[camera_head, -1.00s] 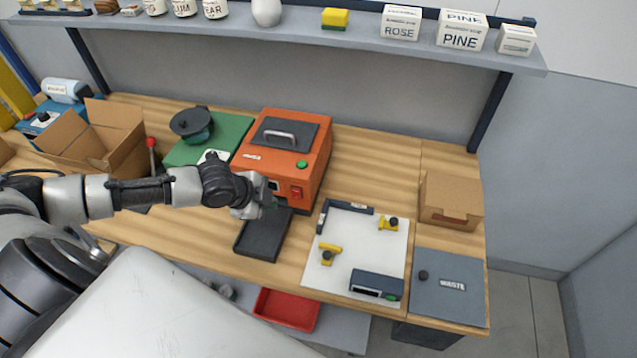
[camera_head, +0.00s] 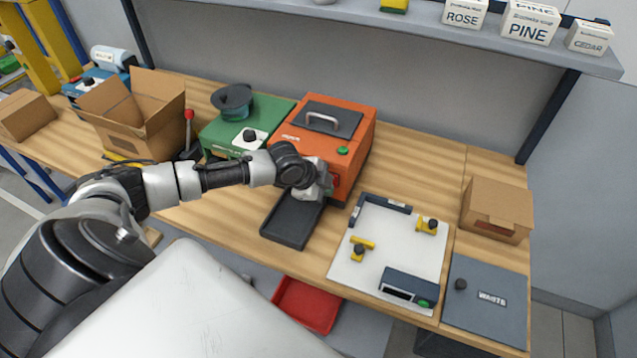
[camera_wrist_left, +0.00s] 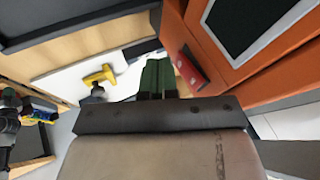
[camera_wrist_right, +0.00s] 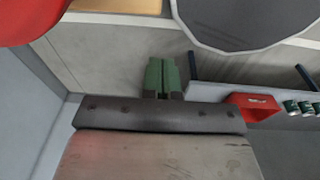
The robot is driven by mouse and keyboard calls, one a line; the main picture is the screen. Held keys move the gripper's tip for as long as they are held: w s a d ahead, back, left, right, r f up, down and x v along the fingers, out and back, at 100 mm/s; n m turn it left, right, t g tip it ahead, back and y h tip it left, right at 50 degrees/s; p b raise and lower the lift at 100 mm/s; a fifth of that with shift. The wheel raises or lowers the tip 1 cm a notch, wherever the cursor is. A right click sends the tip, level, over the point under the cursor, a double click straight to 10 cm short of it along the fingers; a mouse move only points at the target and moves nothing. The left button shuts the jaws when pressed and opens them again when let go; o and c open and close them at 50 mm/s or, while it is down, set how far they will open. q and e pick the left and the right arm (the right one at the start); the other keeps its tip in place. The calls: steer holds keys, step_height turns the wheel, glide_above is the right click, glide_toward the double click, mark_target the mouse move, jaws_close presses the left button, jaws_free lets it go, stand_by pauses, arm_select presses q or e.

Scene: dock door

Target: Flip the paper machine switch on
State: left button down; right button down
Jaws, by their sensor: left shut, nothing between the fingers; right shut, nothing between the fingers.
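The orange machine (camera_head: 350,125) stands on the wooden bench, with a dark panel and handle on top and a green button. My left gripper (camera_head: 328,186) is at its front face and hides most of it in the head view. In the left wrist view the red switch (camera_wrist_left: 186,68) sits on the orange front, just beside the shut green fingertips of my left gripper (camera_wrist_left: 157,80). I cannot tell whether they touch it. My right gripper (camera_wrist_right: 163,76) shows only in the right wrist view, shut and empty, away from the machine.
A black tray (camera_head: 288,230) lies in front of the machine. A white board (camera_head: 350,268) with yellow clamps is to its right, then a grey waste lid (camera_head: 485,325). A green machine (camera_head: 225,135) and an open carton (camera_head: 135,125) stand left. A shelf (camera_head: 420,35) runs above.

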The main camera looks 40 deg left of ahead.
arm_select(q)
steer(key=shift+w+a+f+t+b, duration=0.1)
steer(key=shift+w+f+t+b, duration=0.25)
steer(key=shift+w+b, duration=0.3)
steer(key=shift+w+r+t, duration=0.1)
steer(key=shift+t, duration=0.25)
steer(key=shift+r, duration=0.15)
arm_select(e)
steer(key=shift+s+a+f, duration=0.3)
steer(key=shift+s+f, duration=0.45)
steer(key=shift+s, duration=0.2)
arm_select(q)
steer(key=shift+p, duration=0.3)
arm_select(e)
steer(key=shift+d+r, duration=0.1)
